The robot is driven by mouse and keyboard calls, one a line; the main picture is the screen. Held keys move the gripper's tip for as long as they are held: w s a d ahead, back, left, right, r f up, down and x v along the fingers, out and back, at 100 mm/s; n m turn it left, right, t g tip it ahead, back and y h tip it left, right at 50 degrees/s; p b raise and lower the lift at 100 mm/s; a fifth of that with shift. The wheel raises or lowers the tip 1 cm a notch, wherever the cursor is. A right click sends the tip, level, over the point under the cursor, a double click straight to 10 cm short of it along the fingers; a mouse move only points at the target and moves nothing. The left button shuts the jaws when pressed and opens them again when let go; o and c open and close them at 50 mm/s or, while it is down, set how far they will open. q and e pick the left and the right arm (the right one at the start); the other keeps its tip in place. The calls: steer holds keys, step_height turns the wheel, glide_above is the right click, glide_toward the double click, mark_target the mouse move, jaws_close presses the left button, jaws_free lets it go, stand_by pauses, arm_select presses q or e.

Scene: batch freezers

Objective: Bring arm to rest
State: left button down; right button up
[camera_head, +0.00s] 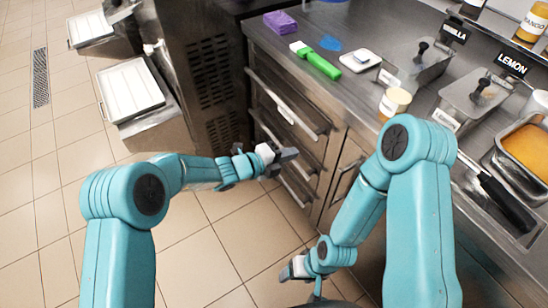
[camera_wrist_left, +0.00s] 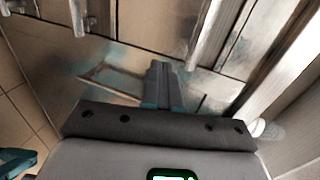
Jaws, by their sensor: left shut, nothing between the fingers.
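My left arm comes in from the left in the head view, and its gripper (camera_head: 286,154) is in front of the steel drawers. It is shut and empty. The left wrist view shows its closed fingers (camera_wrist_left: 161,80) pointing at the metal drawer fronts, with nothing between them. My right arm comes in from the right and bends down, with its gripper (camera_head: 290,270) low over the tiled floor. The right fingers are small and partly hidden, so I cannot tell whether they are open.
The steel drawers (camera_head: 290,115) have protruding bar handles. The counter (camera_head: 330,20) holds a green-handled tool (camera_head: 318,62), a purple block (camera_head: 280,22), a small cup (camera_head: 394,102) and lidded steel tubs (camera_head: 472,100). White trays (camera_head: 130,89) are at left. Floor between the arms is clear.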

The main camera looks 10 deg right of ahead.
arm_select(q)
steer(key=a+r+n+p, duration=0.1)
steer(key=a+r+p, duration=0.35)
steer(key=a, duration=0.55)
steer(key=s+a+f+n+g+y+p, duration=0.1)
steer(key=s+a+f+n+y+p, duration=0.1)
steer(key=s+a+n, duration=0.4)
steer(key=s+a+f+n+g+y+p, duration=0.2)
steer(key=s+a+f+n+y, duration=0.2)
steer(key=s+n, duration=0.8)
steer(key=s+a+f+n+g+y+p, duration=0.1)
steer(key=s+a+f+n, duration=0.4)
steer(key=n, duration=1)
steer(key=s+a+y+p, duration=0.1)
steer(key=s+a+y, duration=0.1)
steer(key=s, duration=0.3)
steer(key=shift+a+g+y, duration=0.3)
steer(key=shift+a+y, duration=0.1)
steer(key=shift+a, duration=0.05)
